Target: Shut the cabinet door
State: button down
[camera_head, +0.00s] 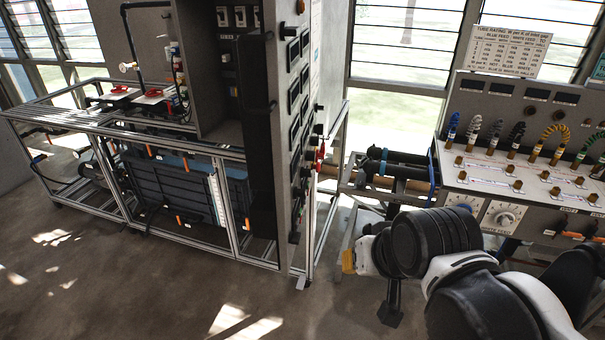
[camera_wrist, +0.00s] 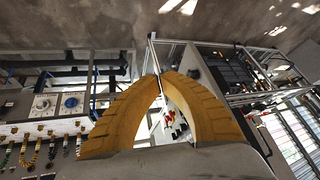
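The grey cabinet (camera_head: 215,95) stands at the upper middle of the head view, its front open and switches visible inside. A tall narrow panel with dark meters and coloured knobs (camera_head: 296,75), apparently its door, stands at the cabinet's right, seen at a steep angle. My gripper (camera_head: 348,262) is low and to the right of this panel, apart from it in the picture. In the wrist view, the yellow fingers of my gripper (camera_wrist: 160,77) arch together with their tips nearly meeting and nothing seen between them. Red and yellow knobs (camera_wrist: 172,118) show behind the gap.
A metal frame bench (camera_head: 130,130) with dark blue tanks runs left of the cabinet. A control console (camera_head: 480,180) with coloured cables stands at the right, close to my arm. Black pipes (camera_head: 390,165) lie between them. The floor (camera_head: 110,280) at front left is clear.

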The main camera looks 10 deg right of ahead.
jog(key=w+r+m+g+y+p, duration=0.2)
jog(key=w+m+y+p, duration=0.15)
jog(key=w+m, duration=0.6)
jog(key=m+g+y, duration=0.1)
jog(key=m+y, duration=0.4)
jog(key=m, duration=0.6)
send_near(288, 228)
jog(key=x, duration=0.5)
jog(key=shift+s+f, duration=0.2)
jog(key=shift+f, duration=0.25)
jog(key=shift+w+a, duration=0.3)
jog(key=shift+a, duration=0.3)
